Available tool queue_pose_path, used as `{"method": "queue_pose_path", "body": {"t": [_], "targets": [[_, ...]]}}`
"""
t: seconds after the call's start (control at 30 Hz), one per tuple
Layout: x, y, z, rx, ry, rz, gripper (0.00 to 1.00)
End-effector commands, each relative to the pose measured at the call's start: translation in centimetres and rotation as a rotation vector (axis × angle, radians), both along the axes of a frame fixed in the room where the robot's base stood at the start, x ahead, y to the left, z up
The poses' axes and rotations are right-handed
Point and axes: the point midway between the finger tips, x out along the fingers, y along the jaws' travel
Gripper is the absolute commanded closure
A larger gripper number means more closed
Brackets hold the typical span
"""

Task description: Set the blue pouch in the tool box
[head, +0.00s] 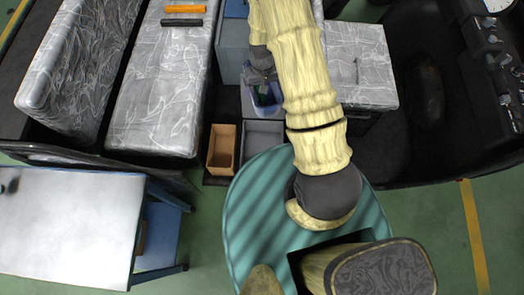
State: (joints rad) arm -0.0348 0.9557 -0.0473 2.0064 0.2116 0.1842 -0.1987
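My gripper (262,74) hangs near the top middle of the head view, at the far end of my arm. It is small and dark here, and I cannot make out its fingers or whether they hold anything. Right below it in the picture is a blue-violet open container (275,107) with something dark green inside. I cannot tell whether this is the tool box, or whether the gripper is inside it or above it. I cannot clearly pick out a blue pouch; it may be hidden by my gripper or arm.
A brown open box (222,149) and a grey open bin (262,137) stand side by side nearer to me. Grey padded seats (160,95) flank them. An orange item (185,9) and a black item (182,22) lie on the left seat. A white-topped table (70,225) stands lower left.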

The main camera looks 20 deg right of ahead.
Motion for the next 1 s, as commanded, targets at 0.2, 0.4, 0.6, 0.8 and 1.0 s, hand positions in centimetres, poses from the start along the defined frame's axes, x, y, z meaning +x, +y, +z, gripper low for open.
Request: {"method": "queue_pose_path", "body": {"t": [0.2, 0.4, 0.6, 0.8, 1.0], "targets": [[0.0, 0.0, -1.3, 0.0, 0.0, -0.005, 0.42], [0.0, 0.0, -5.0, 0.0, 0.0, -0.024, 0.42], [0.0, 0.1, -9.0, 0.001, 0.0, -0.045, 0.42], [0.0, 0.2, -12.8, 0.001, 0.0, -0.069, 0.42], [0.0, 0.1, -16.7, 0.001, 0.0, -0.092, 0.42]]}}
